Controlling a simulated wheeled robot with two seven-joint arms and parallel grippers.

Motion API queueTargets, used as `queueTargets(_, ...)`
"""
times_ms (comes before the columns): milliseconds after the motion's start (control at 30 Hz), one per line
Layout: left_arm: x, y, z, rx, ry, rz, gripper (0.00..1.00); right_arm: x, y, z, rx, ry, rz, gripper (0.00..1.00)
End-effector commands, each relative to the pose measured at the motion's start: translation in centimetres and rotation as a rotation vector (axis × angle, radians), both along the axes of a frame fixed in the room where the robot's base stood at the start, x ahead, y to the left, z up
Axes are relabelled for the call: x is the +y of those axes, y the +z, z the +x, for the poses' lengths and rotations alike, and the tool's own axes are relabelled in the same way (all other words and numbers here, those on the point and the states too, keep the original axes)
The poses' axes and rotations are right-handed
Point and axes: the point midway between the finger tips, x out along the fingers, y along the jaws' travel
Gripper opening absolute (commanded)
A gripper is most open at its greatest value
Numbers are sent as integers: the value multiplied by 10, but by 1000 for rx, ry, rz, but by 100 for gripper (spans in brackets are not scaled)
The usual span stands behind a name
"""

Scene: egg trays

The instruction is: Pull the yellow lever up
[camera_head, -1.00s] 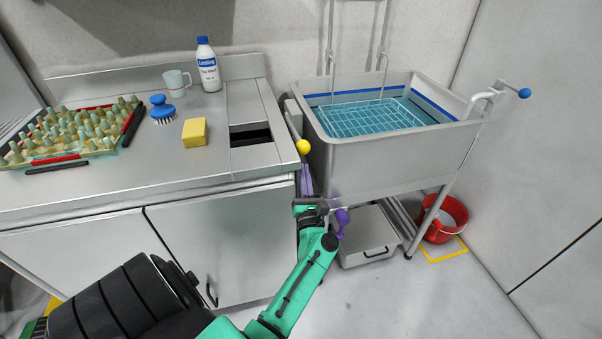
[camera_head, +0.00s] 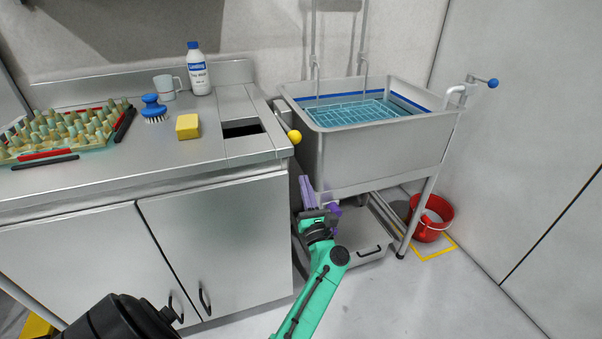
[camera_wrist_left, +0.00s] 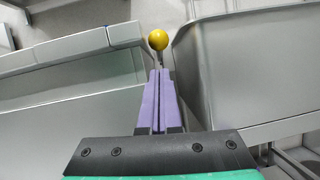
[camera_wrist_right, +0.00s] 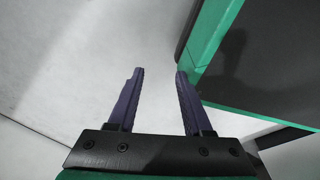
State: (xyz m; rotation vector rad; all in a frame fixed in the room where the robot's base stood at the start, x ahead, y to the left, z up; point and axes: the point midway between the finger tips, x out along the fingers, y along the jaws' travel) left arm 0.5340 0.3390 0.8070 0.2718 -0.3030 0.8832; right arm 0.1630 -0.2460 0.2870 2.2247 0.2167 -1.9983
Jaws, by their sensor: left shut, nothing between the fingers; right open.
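The yellow lever shows as a yellow ball knob (camera_head: 294,137) on a short rod, between the counter's right edge and the sink. The knob sits low, below the height of the sink rim. My left gripper (camera_head: 304,179) is shut and empty, with its purple fingertips just below the knob and apart from it. In the left wrist view the knob (camera_wrist_left: 158,39) is straight ahead of the closed fingertips (camera_wrist_left: 160,71). My right gripper (camera_wrist_right: 158,70) is open and empty over bare floor; it is not in the head view.
The sink (camera_head: 380,150) with a blue rack (camera_head: 355,112) stands close right of my left gripper. The steel counter (camera_head: 120,174) is on the left, carrying a yellow sponge (camera_head: 188,126), a brush, a mug and a bottle (camera_head: 198,72). A red bucket (camera_head: 431,218) stands on the floor.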

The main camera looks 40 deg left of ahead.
Motion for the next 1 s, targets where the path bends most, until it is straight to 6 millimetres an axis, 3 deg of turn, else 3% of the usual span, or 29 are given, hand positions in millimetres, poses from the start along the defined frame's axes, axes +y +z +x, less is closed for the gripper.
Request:
queueTargets(33,-3,-16,4,-29,10,-12,0,7,-14,20,-12,-4,7,50)
queueTargets(133,-10,-22,11,-83,37,-40,0,18,-5,56,-19,-12,20,50)
queueTargets(300,-21,-31,19,-158,79,-94,0,34,33,101,-31,-19,41,50)
queueTargets(367,-25,-35,21,-179,91,-115,0,38,51,110,-35,-20,49,50)
queueTargets(500,-33,-39,24,-212,112,-155,0,42,92,118,-40,-21,61,50)
queueTargets(633,-37,-38,25,-224,121,-174,0,43,116,117,-42,-20,66,50)
queueTargets(1000,-36,-34,26,-225,123,-176,0,43,123,117,-40,-20,67,50)
